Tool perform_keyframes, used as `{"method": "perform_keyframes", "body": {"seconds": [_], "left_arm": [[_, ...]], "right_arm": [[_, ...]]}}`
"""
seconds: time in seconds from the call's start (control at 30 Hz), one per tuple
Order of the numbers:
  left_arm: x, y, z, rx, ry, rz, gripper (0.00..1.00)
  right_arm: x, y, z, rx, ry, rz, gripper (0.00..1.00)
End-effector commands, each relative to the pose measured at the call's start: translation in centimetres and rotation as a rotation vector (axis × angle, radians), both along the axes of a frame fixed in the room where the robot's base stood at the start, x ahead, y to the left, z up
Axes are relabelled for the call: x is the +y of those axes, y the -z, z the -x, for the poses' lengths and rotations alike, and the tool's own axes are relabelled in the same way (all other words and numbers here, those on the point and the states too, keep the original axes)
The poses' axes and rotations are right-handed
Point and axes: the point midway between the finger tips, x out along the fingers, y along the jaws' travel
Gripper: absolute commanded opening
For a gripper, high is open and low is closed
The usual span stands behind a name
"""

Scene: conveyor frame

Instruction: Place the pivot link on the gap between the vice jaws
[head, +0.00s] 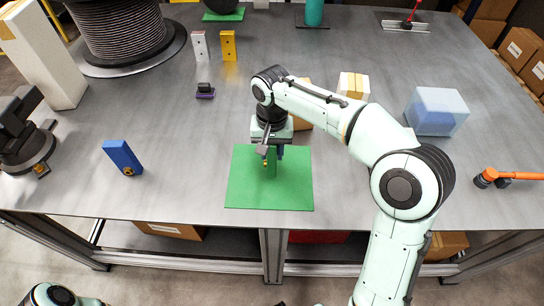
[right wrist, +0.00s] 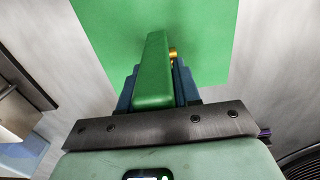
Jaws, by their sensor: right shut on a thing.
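My right gripper (head: 270,158) is shut on a green link with a brass-coloured bushing, held over a green mat (head: 240,190). In the right wrist view the green link (right wrist: 152,70) stands between the two blue fingers of my right gripper (right wrist: 156,92), with the bushing at its right side. Whether its lower end touches the mat is not clear. A blue link (head: 122,155) with a brass bushing lies on the table to the left. A dark, vice-like fixture (head: 22,140) on a round base is cut off at the left edge; its jaw gap is not clear. My left gripper is not in view.
A silver block (head: 200,46) and a yellow block (head: 229,46) stand at the back, behind a small purple-based item (head: 205,91). A cable spool (head: 120,30) and a white block (head: 42,50) fill the back left. A translucent blue box (head: 436,111) stands right. The front-left table is mostly clear.

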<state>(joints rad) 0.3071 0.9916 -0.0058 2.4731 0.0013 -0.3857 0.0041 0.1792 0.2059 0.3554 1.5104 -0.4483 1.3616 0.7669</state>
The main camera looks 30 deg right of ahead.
Motion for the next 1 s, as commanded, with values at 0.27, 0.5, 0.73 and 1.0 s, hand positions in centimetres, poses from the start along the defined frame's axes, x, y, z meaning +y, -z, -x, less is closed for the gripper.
{"method": "perform_keyframes", "body": {"seconds": [0.27, 0.5, 0.73, 1.0], "left_arm": [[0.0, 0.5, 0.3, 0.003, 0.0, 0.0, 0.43], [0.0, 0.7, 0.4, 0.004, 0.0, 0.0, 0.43], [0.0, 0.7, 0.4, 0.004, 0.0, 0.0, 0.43], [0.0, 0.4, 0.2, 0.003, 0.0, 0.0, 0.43]], "right_arm": [[0.0, 2.5, 0.0, -0.001, -0.001, 0.0, 0.0], [0.0, 2.7, 0.0, -0.001, 0.0, 0.0, 0.0], [0.0, 2.8, 0.0, 0.001, 0.0, 0.0, 0.58], [0.0, 2.3, 0.0, 0.0, 0.0, 0.0, 0.58]]}}
